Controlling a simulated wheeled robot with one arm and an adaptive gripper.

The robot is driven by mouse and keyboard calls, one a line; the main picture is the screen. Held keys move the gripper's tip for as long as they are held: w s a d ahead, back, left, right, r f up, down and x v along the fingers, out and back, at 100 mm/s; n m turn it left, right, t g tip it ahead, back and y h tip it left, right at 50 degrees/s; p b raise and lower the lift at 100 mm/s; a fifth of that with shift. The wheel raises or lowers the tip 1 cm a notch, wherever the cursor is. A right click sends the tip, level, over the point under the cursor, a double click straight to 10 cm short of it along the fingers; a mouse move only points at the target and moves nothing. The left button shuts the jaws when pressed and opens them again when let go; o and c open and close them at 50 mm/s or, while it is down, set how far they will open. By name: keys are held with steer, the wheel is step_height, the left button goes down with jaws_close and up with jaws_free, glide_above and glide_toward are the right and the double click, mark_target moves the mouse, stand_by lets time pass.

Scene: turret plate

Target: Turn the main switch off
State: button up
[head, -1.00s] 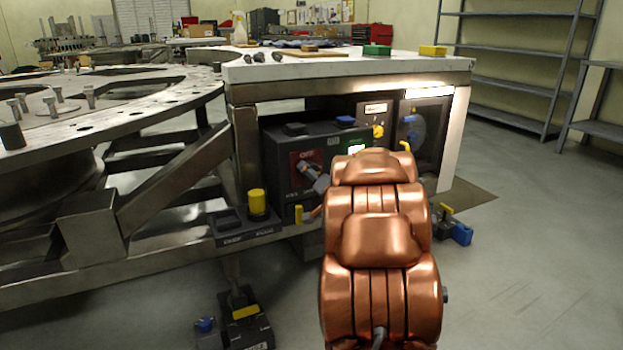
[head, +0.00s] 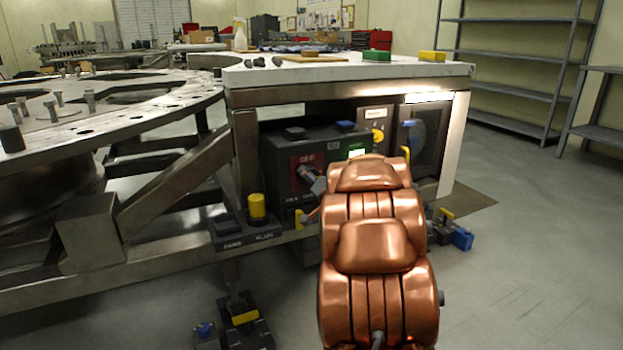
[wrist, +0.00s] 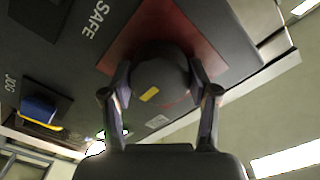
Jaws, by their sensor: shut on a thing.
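The main switch is a dark round knob (wrist: 160,82) with a yellow mark, on a red plate (wrist: 197,42) in the wrist view. In the head view the red plate (head: 304,168) is on the front of a dark control box (head: 277,158) under the table. My gripper (wrist: 160,92) is shut on the knob, one finger on each side of it. In the head view my gripper (head: 312,178) shows small at the red plate, and my copper arm hides the box's lower right. The lettering on the red plate is too small to read surely.
A yellow button (head: 257,206) stands on a lower box left of the control box. A blue switch (wrist: 40,112) sits beside the knob. A panel with a yellow knob (head: 377,135) is to the right.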

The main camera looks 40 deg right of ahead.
steer(key=shift+c, duration=0.9)
steer(key=shift+n+p, duration=0.3)
steer(key=shift+p, duration=0.05)
steer(key=shift+r+n+p, duration=0.2)
steer(key=shift+n+p, duration=0.6)
steer(key=shift+p, duration=0.05)
steer(key=n+p, duration=0.2)
steer(key=n, duration=0.3)
steer(key=shift+f+n+p, duration=0.1)
steer(key=shift+n+p, duration=0.2)
steer(key=shift+p, duration=0.05)
steer(key=n, duration=0.5)
steer(key=shift+f+p, duration=0.1)
steer(key=shift+p, duration=0.2)
steer(key=shift+a+n, duration=0.1)
steer(key=shift+n, duration=2.6)
